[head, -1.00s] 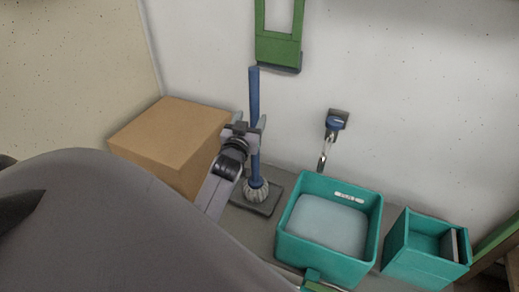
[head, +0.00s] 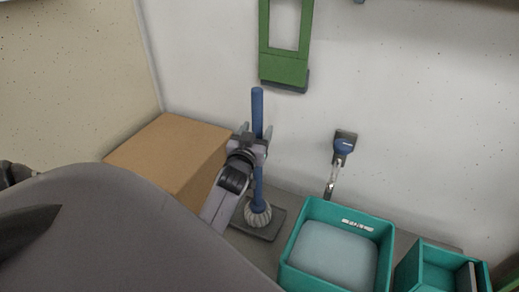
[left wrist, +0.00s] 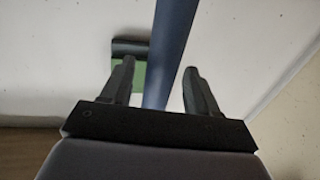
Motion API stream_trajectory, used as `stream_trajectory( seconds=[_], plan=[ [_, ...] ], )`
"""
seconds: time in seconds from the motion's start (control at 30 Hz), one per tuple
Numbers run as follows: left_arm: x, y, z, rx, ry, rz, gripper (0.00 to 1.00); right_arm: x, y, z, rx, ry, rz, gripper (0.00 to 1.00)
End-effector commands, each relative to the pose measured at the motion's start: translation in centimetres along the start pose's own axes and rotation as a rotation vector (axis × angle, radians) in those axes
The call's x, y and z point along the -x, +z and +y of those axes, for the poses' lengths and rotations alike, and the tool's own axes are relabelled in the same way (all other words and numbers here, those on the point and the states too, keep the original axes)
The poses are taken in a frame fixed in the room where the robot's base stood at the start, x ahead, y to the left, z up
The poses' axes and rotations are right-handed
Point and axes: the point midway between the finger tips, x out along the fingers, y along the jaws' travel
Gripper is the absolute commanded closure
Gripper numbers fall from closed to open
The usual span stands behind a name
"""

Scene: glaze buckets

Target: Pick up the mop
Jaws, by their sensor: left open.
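The mop (head: 257,104) stands upright, with a blue handle and a grey-white stranded head (head: 258,215) resting on a dark flat base. My left gripper (head: 257,132) is at the upper half of the handle. Its fingers are open, one on each side of the handle. In the left wrist view the blue handle (left wrist: 170,50) passes between the two open fingers of the left gripper (left wrist: 157,88), with a gap visible on the right side. The gripper hides part of the handle in the head view. My right gripper is not in view.
A cardboard-brown box (head: 170,150) stands left of the mop. A teal bucket (head: 297,248) with pale liquid stands to the right, and a smaller teal bin (head: 436,256) is beyond it.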

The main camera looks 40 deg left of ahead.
Motion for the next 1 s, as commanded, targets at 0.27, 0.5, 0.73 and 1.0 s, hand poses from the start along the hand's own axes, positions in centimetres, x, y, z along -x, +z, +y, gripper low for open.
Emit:
stream_trajectory(
  seconds=[0.27,0.5,0.73,1.0],
  plan=[
    [0.1,0.1,0.0,-0.001,-0.002,-0.001,0.40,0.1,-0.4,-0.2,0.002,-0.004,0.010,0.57],
    [0.1,0.0,0.0,0.000,-0.002,-0.001,0.85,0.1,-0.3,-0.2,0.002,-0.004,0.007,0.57],
    [0.1,-0.2,0.0,0.000,-0.001,0.004,0.93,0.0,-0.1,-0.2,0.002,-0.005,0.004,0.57],
    [0.1,-1.3,0.0,0.000,-0.001,0.007,0.93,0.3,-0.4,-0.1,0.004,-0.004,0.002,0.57]
  ],
)
